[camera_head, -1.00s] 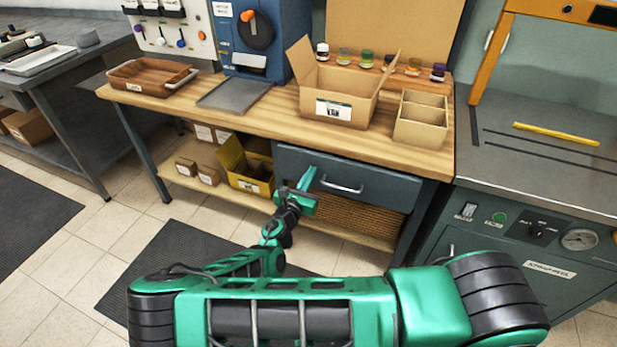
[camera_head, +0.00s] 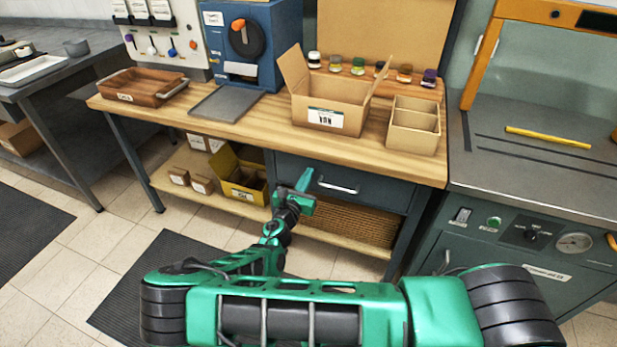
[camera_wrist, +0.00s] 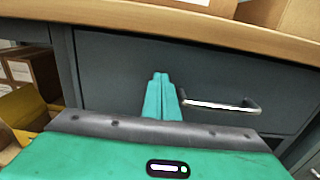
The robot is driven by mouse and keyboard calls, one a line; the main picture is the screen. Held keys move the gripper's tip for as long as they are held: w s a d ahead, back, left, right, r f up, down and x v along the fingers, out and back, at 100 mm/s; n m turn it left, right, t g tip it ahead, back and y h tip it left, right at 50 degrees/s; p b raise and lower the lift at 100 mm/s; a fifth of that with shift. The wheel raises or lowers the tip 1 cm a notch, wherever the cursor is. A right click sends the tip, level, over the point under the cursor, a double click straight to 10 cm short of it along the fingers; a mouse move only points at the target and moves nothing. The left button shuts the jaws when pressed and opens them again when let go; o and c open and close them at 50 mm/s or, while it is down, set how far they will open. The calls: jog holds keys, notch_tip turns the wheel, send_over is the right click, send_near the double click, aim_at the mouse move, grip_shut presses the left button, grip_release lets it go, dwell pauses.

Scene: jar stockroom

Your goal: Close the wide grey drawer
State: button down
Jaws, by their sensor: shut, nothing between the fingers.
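The wide grey drawer (camera_head: 375,196) is under the wooden workbench top, with a light metal bar handle (camera_head: 338,187). Its front sits close beneath the bench edge and no drawer interior shows; I cannot tell whether it is fully flush. In the wrist view the drawer front (camera_wrist: 115,75) fills the middle, with the handle (camera_wrist: 220,105) right of my fingers. My gripper (camera_head: 304,180) is shut and empty, its fingertips (camera_wrist: 161,78) at the drawer front, left of the handle. Whether they touch it is unclear.
On the bench top (camera_head: 225,130) stand an open carton (camera_head: 330,95), a divided box (camera_head: 413,125), a wooden tray (camera_head: 146,88) and several jars. A yellow bin (camera_head: 240,180) and a wicker basket (camera_head: 350,222) are below. A grey machine table (camera_head: 545,170) stands right.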

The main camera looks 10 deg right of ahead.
jog(key=v, duration=1.4)
jog(key=s+d+r+m+g, duration=0.3)
jog(key=d+m+g, duration=0.2)
jog(key=d+m, duration=0.25)
jog(key=s+d+r+m+g, duration=0.35)
jog(key=d+m+g, duration=0.25)
jog(key=d, duration=0.3)
jog(key=s+d+r+m+g, duration=0.3)
jog(key=d+r+m+g, duration=0.15)
jog(key=d+m, duration=0.35)
jog(key=s+d+r+m+y, duration=0.3)
jog(key=s+r+m, duration=0.4)
jog(key=s, duration=0.4)
jog(key=s+d+r+m+y, duration=0.4)
jog(key=s+r+m+y, duration=0.2)
jog(key=s+r, duration=0.3)
jog(key=s+m, duration=0.1)
jog(key=s, duration=0.2)
jog(key=shift+d+r, duration=0.15)
jog(key=shift+d, duration=0.1)
jog(key=shift+s+m, duration=0.15)
jog(key=shift+m, duration=0.1)
